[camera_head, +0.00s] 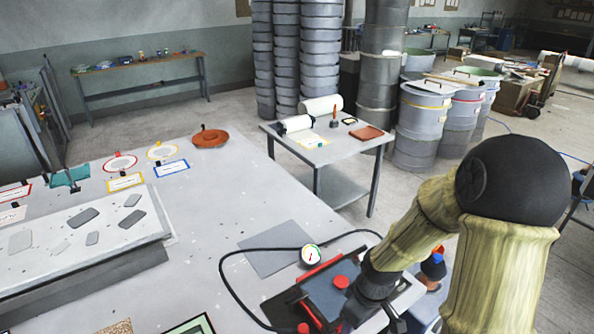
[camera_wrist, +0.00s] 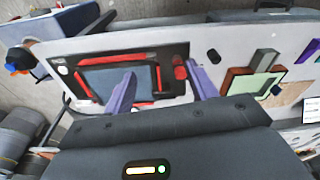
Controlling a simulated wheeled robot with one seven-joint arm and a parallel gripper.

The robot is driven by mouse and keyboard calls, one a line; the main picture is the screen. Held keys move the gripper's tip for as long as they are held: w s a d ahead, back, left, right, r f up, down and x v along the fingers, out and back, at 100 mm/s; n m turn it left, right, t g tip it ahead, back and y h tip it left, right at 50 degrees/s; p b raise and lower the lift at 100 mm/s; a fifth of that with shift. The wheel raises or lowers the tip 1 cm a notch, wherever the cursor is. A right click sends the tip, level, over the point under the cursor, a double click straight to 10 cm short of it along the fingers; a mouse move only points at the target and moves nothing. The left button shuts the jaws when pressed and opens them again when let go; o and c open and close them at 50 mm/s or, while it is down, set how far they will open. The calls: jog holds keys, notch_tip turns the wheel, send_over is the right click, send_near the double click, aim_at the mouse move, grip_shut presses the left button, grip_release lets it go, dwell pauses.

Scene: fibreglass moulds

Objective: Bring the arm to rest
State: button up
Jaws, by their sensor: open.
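My arm (camera_head: 497,262), in a yellow-green ribbed sleeve with a large black round joint, rises at the right of the head view. It reaches down to the left over the near right part of the grey worktable (camera_head: 212,235). My gripper shows in the wrist view (camera_wrist: 158,70), with its two purple fingers wide apart and nothing held between them. Beyond the fingers lies a black and red device (camera_wrist: 175,70) with a blue-grey panel (camera_wrist: 106,82). The device also shows in the head view (camera_head: 325,290), partly hidden by my arm. The fingers are hidden in the head view.
A gauge (camera_head: 311,255) and a black hose (camera_head: 224,275) lie close to the device. A raised pale board (camera_head: 75,232) with grey pieces fills the table's left. A brown dish (camera_head: 210,138) sits at the far edge. A side table (camera_head: 335,150) and drums (camera_head: 422,125) stand behind.

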jog(key=s+d+r+m+t+h+b, duration=0.1)
jog(key=s+r+m, duration=0.4)
jog(key=r+m, duration=0.3)
jog(key=shift+d+m+t, duration=0.15)
jog(key=shift+m+t, duration=0.15)
jog(key=shift+t, duration=0.1)
jog(key=shift+c, duration=0.5)
dwell(0.5)
jog(key=c, duration=0.3)
jog(key=shift+s+f, duration=0.1)
jog(key=shift+s, duration=0.05)
jog(key=shift+c, duration=0.3)
